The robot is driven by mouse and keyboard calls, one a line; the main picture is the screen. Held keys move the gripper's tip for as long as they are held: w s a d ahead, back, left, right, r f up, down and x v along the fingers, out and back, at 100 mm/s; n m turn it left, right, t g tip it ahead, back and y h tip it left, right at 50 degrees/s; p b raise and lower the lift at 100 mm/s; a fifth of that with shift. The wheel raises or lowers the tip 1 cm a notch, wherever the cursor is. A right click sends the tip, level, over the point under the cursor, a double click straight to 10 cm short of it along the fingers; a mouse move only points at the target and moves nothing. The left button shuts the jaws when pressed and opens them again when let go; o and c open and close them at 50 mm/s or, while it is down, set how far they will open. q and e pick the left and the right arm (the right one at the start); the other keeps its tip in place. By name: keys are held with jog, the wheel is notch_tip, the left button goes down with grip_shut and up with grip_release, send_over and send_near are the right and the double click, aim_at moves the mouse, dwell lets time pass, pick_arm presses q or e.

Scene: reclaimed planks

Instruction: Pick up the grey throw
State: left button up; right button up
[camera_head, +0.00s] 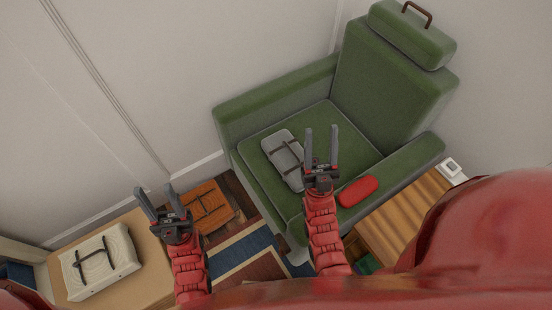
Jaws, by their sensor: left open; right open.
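The grey throw (281,155) is a folded bundle with a dark strap, lying on the seat of the green armchair (262,150). My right gripper (321,144) is open and empty, just right of the throw in the picture, with its fingers pointing toward the chair back. Whether it touches the throw cannot be told, and its body may cover the throw's right edge. My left gripper (156,198) is open and empty, well to the left of the chair, over the gap between the wall and a small table.
A red cushion-like object (358,191) lies near the chair's near armrest. A cream strapped bundle (105,262) lies on a light table (150,285). A wooden slatted table (405,210) stands at right.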

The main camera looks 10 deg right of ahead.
jog(key=w+d+f+m+g+h+b, duration=0.15)
jog(key=w+d+f+g, duration=0.35)
jog(key=w, duration=0.5)
jog(key=w+d+f+m+g+h+b, duration=0.1)
jog(key=w+d+f+g+h, duration=0.3)
jog(key=w+f, duration=0.45)
jog(key=w+d+f+m+g+h+b, duration=0.1)
jog(key=w+d+f+g+b, duration=0.15)
jog(key=w+f+g, duration=0.6)
jog(key=n+g+y+b, duration=0.6)
jog(key=g+y+b, duration=0.3)
jog(key=g, duration=0.2)
send_near(290, 150)
jog(key=f, duration=0.1)
jog(key=w+f, duration=0.2)
jog(key=f, duration=0.1)
jog(key=shift+w+a, duration=0.2)
jog(key=shift+w, duration=0.05)
jog(key=shift+s+a+x, duration=0.1)
jog(key=shift+s+x, duration=0.05)
jog(key=shift+x, duration=0.85)
jog(key=shift+s+a+x, duration=0.1)
jog(key=shift+s+x, duration=0.05)
jog(key=shift+x, duration=0.9)
jog(key=shift+s+a+x, duration=0.1)
jog(key=shift+s+x, duration=0.05)
jog(key=shift+x, duration=0.85)
grip_shut()
